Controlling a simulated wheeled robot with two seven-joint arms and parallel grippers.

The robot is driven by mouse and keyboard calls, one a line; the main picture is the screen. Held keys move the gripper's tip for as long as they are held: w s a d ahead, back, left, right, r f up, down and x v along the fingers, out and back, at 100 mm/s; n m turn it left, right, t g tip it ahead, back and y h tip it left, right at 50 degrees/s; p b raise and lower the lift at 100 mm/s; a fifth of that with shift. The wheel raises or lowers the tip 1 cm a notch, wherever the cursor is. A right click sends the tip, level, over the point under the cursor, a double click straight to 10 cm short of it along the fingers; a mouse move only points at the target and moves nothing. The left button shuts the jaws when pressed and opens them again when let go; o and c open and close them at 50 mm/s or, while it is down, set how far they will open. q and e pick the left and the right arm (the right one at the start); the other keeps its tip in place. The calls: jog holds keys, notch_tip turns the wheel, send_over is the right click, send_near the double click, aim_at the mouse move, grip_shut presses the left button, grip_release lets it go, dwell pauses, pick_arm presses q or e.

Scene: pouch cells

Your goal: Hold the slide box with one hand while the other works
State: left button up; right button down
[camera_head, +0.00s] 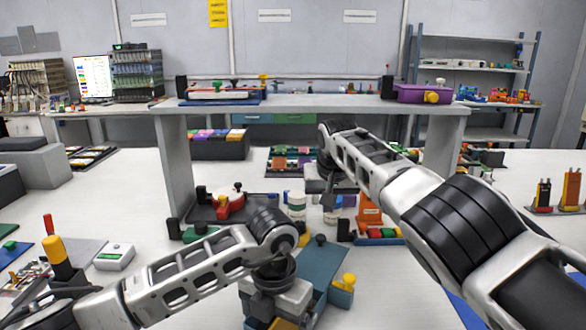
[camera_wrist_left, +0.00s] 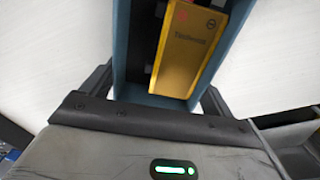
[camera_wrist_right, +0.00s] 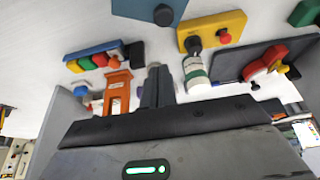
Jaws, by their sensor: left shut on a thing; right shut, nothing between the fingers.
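The teal slide box (camera_head: 322,262) stands on the white surface at the front centre in the head view. In the left wrist view the slide box (camera_wrist_left: 134,50) is a teal channel with a yellow labelled block (camera_wrist_left: 188,50) inside. My left gripper (camera_wrist_left: 160,88) is shut on the slide box, with one dark finger along each side. In the head view its fingertips are hidden below its wrist. My right gripper (camera_wrist_right: 157,86) is shut and empty. It hangs under the grey shelf, behind the box, and also shows in the head view (camera_head: 331,198).
A white cylinder with green bands (camera_wrist_right: 195,76) and an orange stand (camera_wrist_right: 118,88) flank my right gripper. A yellow block with knobs (camera_wrist_right: 212,30) is near. The grey shelf (camera_head: 310,103) spans above.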

aim_at(318, 257)
jog(key=shift+s+f, duration=0.15)
jog(key=shift+f, duration=2.85)
